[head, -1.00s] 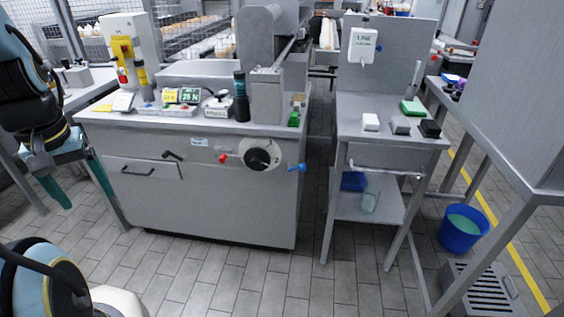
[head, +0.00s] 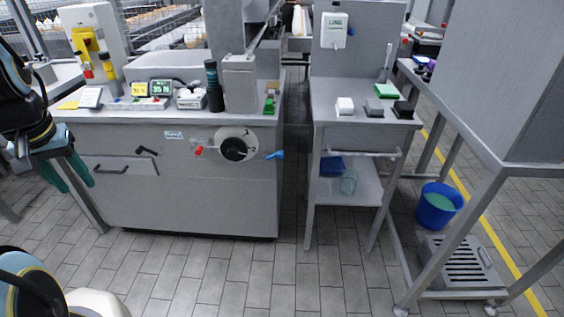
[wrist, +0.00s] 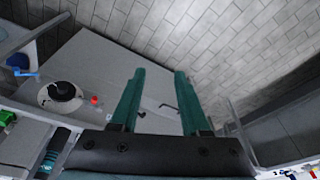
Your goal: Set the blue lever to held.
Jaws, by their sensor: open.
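The blue lever (head: 275,155) sticks out to the right of a white round dial plate with a black knob (head: 234,148) on the grey cabinet's front. A red-tipped lever (head: 199,151) sticks out on the left of the same plate. In the wrist view the blue lever (wrist: 24,72) is at the far left, beside the black knob (wrist: 62,91). My gripper (head: 78,178) is at the left in the head view, well apart from the lever. Its green fingers (wrist: 160,75) are spread, with nothing held between them. The lettering around the dial is too small to read.
A grey drawer with a black handle (head: 110,170) is left of the dial. A narrow steel stand (head: 322,110) is on the right, with a blue bucket (head: 438,205) and a floor grate (head: 462,262) beyond. The tiled floor before the cabinet is clear.

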